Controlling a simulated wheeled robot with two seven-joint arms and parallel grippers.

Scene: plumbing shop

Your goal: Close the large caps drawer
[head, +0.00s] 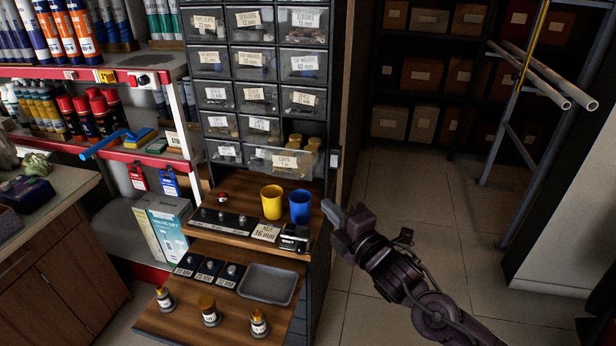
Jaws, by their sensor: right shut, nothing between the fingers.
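The caps drawer (270,160) is the clear-fronted drawer at the lower right of the grey drawer cabinet. It carries a paper label reading CAPS and stands pulled out past the drawers around it. Several brass-coloured caps (314,144) show in and behind it. My right gripper (331,212) is shut and empty. It is to the right of the cabinet and lower in the picture than the drawer, apart from it. My left gripper is not in view.
Under the drawer, a wooden shelf (228,238) holds a yellow cup (271,202), a blue cup (299,206) and small fittings. A lower board holds a grey tray (268,284) and several brass-topped parts. Open floor (420,200) lies right of the cabinet.

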